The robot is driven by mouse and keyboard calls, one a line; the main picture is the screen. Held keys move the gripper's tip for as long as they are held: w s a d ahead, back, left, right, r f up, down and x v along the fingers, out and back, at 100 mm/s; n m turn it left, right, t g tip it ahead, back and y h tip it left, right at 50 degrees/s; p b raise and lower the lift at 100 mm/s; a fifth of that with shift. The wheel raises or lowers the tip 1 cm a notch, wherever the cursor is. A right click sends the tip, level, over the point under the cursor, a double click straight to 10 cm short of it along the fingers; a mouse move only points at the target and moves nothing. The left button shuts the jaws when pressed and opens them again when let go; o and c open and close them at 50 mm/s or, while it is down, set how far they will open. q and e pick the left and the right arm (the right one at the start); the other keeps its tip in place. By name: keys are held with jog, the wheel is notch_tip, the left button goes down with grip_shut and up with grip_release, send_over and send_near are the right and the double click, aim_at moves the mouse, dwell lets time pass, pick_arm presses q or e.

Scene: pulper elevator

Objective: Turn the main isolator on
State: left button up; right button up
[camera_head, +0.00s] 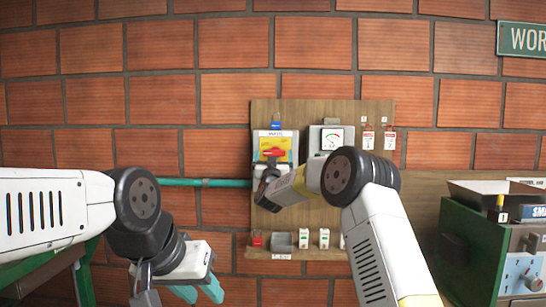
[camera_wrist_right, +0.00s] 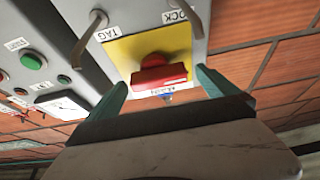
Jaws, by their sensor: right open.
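The main isolator is a grey box with a yellow plate (camera_head: 275,143) and a red handle (camera_head: 273,153) on the wooden board. In the right wrist view the red handle (camera_wrist_right: 160,76) sits on the yellow plate (camera_wrist_right: 120,50), wide side across the picture. My right gripper (camera_head: 266,180) is just below the handle in the head view. In the right wrist view its teal fingers (camera_wrist_right: 160,92) are open, one on each side of the handle, with nothing visibly gripped. My left gripper (camera_head: 198,290) is low at the left, its teal fingers apart and empty.
A gauge box (camera_head: 331,138) and red-and-white tags (camera_head: 368,136) are on the board right of the isolator. A shelf (camera_head: 290,252) below holds small items. A green cabinet (camera_head: 478,240) stands at the right. A green button (camera_wrist_right: 33,60) shows beside the isolator in the wrist view.

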jog(key=shift+w+r, duration=0.1)
jog(key=shift+w, duration=0.1)
jog(key=c, duration=1.4)
jog(key=shift+o, duration=0.2)
